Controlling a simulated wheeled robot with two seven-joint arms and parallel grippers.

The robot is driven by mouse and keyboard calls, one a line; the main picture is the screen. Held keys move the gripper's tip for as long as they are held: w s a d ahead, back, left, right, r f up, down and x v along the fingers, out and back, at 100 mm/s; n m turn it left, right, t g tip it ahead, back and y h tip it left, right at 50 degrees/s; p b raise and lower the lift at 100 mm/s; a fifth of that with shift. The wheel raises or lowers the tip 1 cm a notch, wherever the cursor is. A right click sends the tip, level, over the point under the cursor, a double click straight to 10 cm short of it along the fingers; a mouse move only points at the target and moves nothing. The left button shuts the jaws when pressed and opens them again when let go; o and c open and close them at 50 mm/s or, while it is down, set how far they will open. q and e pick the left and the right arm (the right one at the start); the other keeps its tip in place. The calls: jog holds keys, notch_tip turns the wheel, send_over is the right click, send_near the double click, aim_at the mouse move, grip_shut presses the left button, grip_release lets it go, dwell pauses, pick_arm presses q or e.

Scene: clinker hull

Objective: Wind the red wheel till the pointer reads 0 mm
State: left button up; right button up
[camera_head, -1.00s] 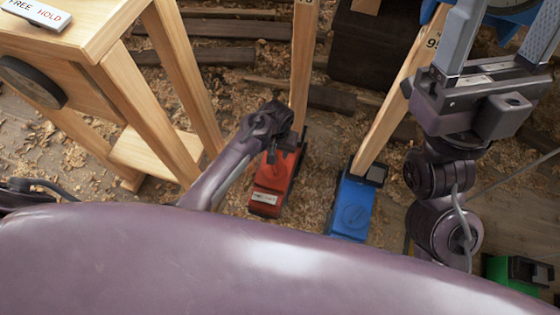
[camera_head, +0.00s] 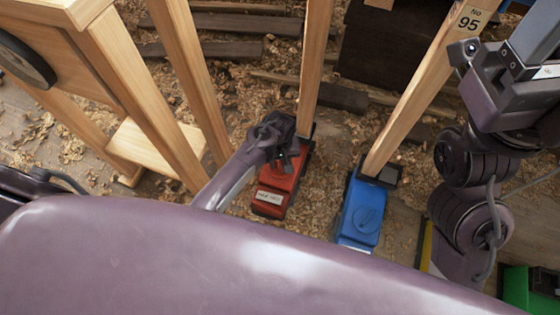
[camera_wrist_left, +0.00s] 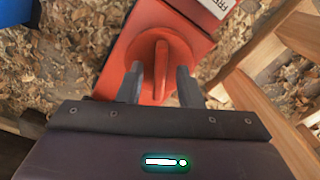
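The red wheel (camera_wrist_left: 155,62) with its raised rib shows in the left wrist view, on top of a red block (camera_head: 276,190). In the head view the block stands at the foot of a wooden post, with a white label. My left gripper (camera_head: 288,152) is over it in the head view. In the left wrist view its fingers (camera_wrist_left: 159,85) stand either side of the rib, with gaps showing; contact cannot be told. My right gripper (camera_head: 530,50) is partly cut off at the upper right; one finger shows. No pointer or millimetre scale is readable.
A blue block (camera_head: 361,212) stands right of the red one, under a post marked 95 (camera_head: 468,20). A green block (camera_head: 530,287) is at the lower right. A wooden bench (camera_head: 130,95) stands left. Shavings and dark planks cover the floor.

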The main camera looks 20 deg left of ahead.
pick_arm(q)
grip_shut()
jog(key=shift+r, duration=0.1)
